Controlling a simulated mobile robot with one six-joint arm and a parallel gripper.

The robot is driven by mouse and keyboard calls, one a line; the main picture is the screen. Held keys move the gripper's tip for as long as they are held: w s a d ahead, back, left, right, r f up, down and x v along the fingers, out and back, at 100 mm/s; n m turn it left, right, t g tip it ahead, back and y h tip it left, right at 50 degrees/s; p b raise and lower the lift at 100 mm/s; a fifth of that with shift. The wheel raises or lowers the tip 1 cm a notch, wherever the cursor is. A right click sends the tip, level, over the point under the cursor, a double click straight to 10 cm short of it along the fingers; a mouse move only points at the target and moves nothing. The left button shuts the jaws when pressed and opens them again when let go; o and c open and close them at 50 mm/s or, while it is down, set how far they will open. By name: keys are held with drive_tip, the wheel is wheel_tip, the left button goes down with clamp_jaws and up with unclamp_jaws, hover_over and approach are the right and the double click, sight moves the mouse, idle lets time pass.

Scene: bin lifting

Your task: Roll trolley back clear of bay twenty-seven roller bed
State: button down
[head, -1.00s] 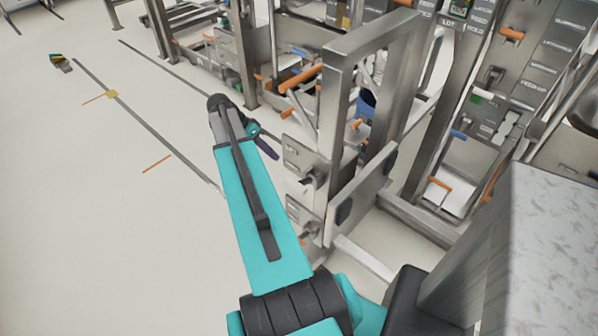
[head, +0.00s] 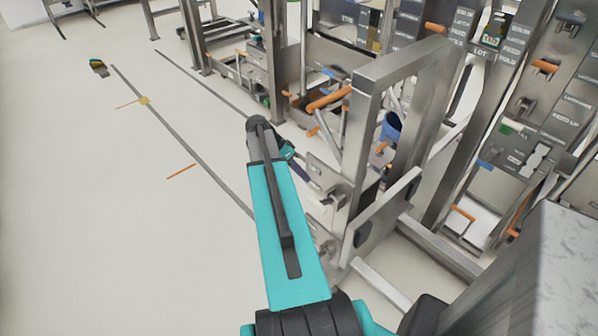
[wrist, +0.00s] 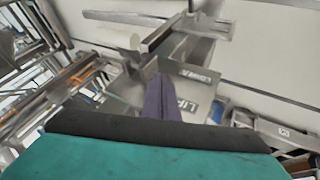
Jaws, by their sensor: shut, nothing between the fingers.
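The trolley appears to be the steel frame with two uprights and a top bar (head: 362,105) right of my arm; low rails run out from its foot. Small lever plates (head: 328,180) are on its near side. In the wrist view two plates read LOWER (wrist: 200,75) and LIFT (wrist: 185,103). My gripper (head: 298,170) is shut and empty, its dark purple fingers beside the upper lever plate. In the wrist view the fingers (wrist: 163,95) are together in front of the plates; contact cannot be told. No number twenty-seven is legible, and the roller bed cannot be made out clearly.
Steel racks with orange handles (head: 328,98) and a blue bin (head: 391,127) stand behind the frame. A labelled panel (head: 555,110) is at right. Open pale floor (head: 90,220) lies at left, with dark floor lines (head: 180,138) and a small dark object (head: 99,68).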

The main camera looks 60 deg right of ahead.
drive_tip(key=s+f+p, duration=0.3)
drive_tip(key=s+f, duration=0.2)
drive_tip(key=s, duration=0.2)
drive_tip(key=shift+s+d, duration=0.2)
drive_tip(key=shift+d, duration=0.1)
drive_tip(key=shift+s+f, duration=0.1)
idle(0.4)
